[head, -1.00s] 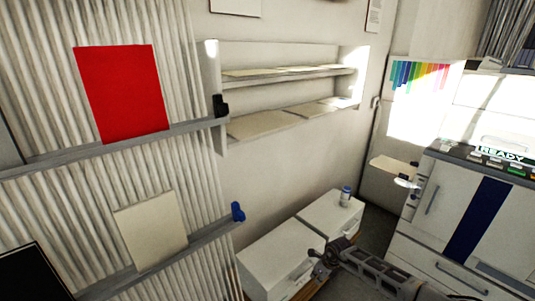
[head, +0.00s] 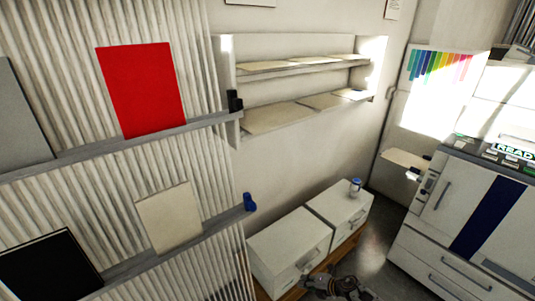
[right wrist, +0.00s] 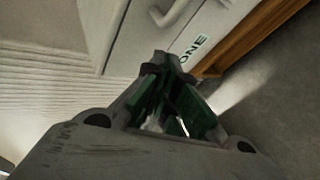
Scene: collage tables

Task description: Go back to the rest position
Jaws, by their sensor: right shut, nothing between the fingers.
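My right gripper (head: 318,283) is at the bottom of the head view, in front of the low white cabinets (head: 290,245). It is shut and empty. In the right wrist view its fingers (right wrist: 168,62) come together at the tips, in front of a white cabinet front (right wrist: 150,30) with a handle and green lettering. My left gripper is not in view.
A red panel (head: 142,90), a cream panel (head: 168,217) and a black panel (head: 48,268) stand on ledges of the corrugated wall at left. A wall shelf (head: 300,69) holds pale sheets. A large white machine (head: 450,215) stands at right. Grey floor (head: 380,232) shows between.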

